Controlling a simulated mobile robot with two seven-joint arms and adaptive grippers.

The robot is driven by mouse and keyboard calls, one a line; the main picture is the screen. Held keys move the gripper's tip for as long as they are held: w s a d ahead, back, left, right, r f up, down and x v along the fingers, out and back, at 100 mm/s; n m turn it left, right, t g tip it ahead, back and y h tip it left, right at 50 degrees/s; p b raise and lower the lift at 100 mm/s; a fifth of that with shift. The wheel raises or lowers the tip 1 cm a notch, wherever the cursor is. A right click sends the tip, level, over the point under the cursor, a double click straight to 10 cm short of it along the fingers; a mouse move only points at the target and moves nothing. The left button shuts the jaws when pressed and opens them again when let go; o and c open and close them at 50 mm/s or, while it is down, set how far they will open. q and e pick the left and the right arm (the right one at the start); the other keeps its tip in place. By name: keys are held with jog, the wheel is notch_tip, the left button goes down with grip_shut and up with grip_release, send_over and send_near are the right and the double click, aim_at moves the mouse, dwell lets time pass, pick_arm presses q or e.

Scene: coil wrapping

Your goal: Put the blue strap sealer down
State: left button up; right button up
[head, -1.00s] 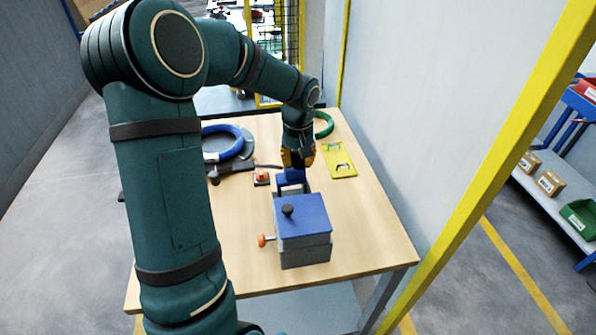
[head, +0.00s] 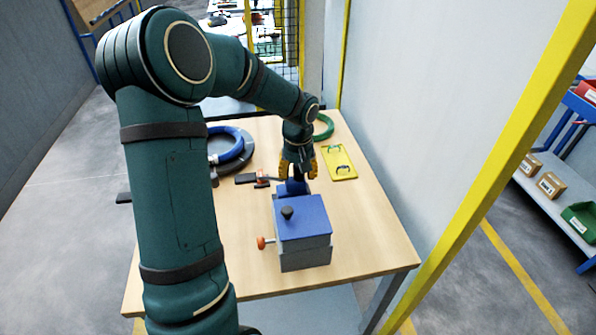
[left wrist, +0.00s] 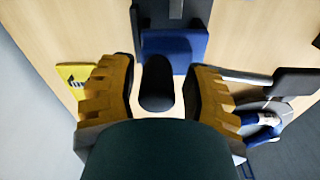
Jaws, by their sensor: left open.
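The blue strap sealer (head: 292,188) is on the wooden table, directly behind a grey box with a blue lid, partly hidden by it and by my gripper. In the left wrist view it shows as a blue block (left wrist: 180,48) with a black, rounded handle (left wrist: 157,84) pointing up between my fingers. My left gripper (head: 298,172) is open just above the sealer; in the left wrist view its yellow fingers (left wrist: 165,92) stand apart on either side of the handle, with gaps visible. My right gripper is not in view.
The grey box (head: 304,258) has a black knob and an orange side knob. A blue coil (head: 228,146) lies at the left, a green coil (head: 324,127) at the back, and a yellow plate (head: 340,163) at the right. The table's (head: 370,235) front right is clear.

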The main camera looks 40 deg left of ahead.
pick_arm(q)
jog(key=r+p, duration=0.1)
jog(key=r, duration=0.5)
jog(key=r+p, duration=0.1)
jog(key=r, duration=0.5)
jog(key=shift+s+d+r, duration=0.1)
jog(key=shift+s+d, duration=0.1)
